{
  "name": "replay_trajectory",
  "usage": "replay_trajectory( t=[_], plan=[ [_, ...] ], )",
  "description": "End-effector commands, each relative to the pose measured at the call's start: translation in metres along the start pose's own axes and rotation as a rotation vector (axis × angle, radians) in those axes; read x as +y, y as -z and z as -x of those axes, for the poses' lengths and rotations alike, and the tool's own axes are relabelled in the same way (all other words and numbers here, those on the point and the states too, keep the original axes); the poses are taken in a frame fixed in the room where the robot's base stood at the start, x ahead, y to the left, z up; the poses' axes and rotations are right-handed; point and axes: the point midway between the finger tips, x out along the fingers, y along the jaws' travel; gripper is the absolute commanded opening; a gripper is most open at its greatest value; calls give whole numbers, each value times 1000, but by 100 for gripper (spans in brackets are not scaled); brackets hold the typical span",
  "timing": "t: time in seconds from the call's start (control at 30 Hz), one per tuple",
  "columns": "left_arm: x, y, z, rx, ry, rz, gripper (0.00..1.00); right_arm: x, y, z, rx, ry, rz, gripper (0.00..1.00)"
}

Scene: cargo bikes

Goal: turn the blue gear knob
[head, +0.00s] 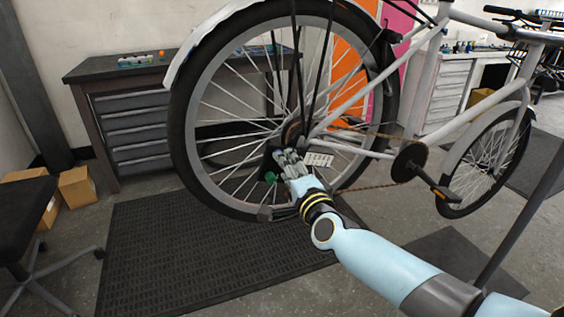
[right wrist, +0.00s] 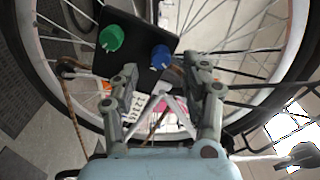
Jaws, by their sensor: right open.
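The blue gear knob (right wrist: 160,57) is on a black panel (right wrist: 135,62) in the right wrist view, with a green knob (right wrist: 111,38) to its left. My right gripper (right wrist: 163,72) is open, and its two fingers point toward the panel. The blue knob appears in the gap between the fingertips, nearer the right one. I cannot tell whether either finger touches it. In the head view my right gripper (head: 287,160) is at the rear wheel hub. The green knob (head: 270,177) shows there beside it, and the blue knob is hidden. My left gripper is out of view.
The white bike (head: 345,103) stands with its spoked rear wheel (head: 181,130) around the panel area. A black mat (head: 190,255) lies on the floor. A workbench (head: 130,68) with drawers stands behind, and a chair (head: 25,215) is at the left.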

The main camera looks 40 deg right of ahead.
Motion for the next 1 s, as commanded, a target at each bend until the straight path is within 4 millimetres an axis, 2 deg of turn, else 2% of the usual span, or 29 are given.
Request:
replay_trajectory(
  t=[0.03, 0.2, 0.4, 0.53, 1.0],
  plan=[
    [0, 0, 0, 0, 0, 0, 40, 2, 0, 14, -1, -4, -1, 47],
    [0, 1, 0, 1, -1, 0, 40, 1, 0, 51, -1, -2, -1, 47],
    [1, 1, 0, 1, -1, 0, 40, 1, 0, 78, 0, -2, -1, 47],
    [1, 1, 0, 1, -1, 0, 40, 0, 0, 84, 0, -1, -1, 47],
    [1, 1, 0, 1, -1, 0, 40, 0, 0, 84, 0, -1, 0, 47]
  ],
)
